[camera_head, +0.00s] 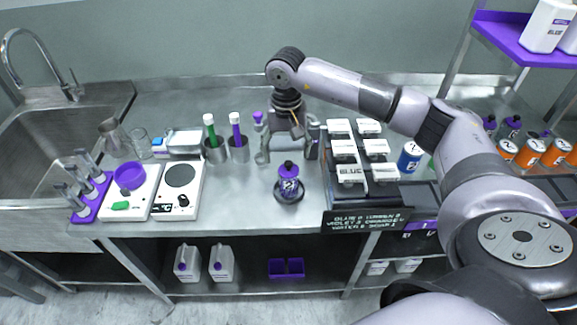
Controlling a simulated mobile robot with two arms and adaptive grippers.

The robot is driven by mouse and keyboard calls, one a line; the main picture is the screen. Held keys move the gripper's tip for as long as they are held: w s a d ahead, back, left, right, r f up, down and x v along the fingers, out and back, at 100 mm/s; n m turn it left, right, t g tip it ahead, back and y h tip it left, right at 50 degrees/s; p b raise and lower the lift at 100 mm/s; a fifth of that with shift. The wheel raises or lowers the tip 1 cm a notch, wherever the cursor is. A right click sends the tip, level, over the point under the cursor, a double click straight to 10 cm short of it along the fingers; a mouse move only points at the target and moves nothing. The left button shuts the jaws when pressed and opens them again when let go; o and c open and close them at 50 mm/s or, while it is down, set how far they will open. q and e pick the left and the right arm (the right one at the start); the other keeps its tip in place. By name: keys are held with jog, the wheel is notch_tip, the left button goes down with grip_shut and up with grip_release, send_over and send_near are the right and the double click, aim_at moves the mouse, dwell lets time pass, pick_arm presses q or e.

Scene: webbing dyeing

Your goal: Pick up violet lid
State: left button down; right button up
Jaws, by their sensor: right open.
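A small bottle (289,188) with a dark label and a violet lid (288,168) stands upright in a round dark dish (288,199) near the counter's front. My right gripper (287,157) points down just behind the bottle, its fingers spread apart with nothing visibly between them. In the picture the lid lies close below the gap between the fingertips; I cannot tell whether they touch it. Another small violet piece (258,118) shows beside the gripper's left finger, partly hidden. My left gripper is out of view.
A rack of white boxes (343,148) stands close right. The counter in front of the cups is clear.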

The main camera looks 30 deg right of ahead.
aim_at(289, 162)
jog(key=shift+s+d+f+p, duration=0.1)
jog(key=shift+f+p, duration=0.25)
jog(key=shift+p, duration=0.05)
jog(key=f+p, duration=0.1)
jog(key=f, duration=0.2)
jog(key=shift+d+f+p, duration=0.2)
jog(key=shift+f+p, duration=0.1)
jog(key=shift+p, duration=0.1)
jog(key=shift+f, duration=0.4)
jog(key=c, duration=1.1)
jog(key=shift+r, duration=0.1)
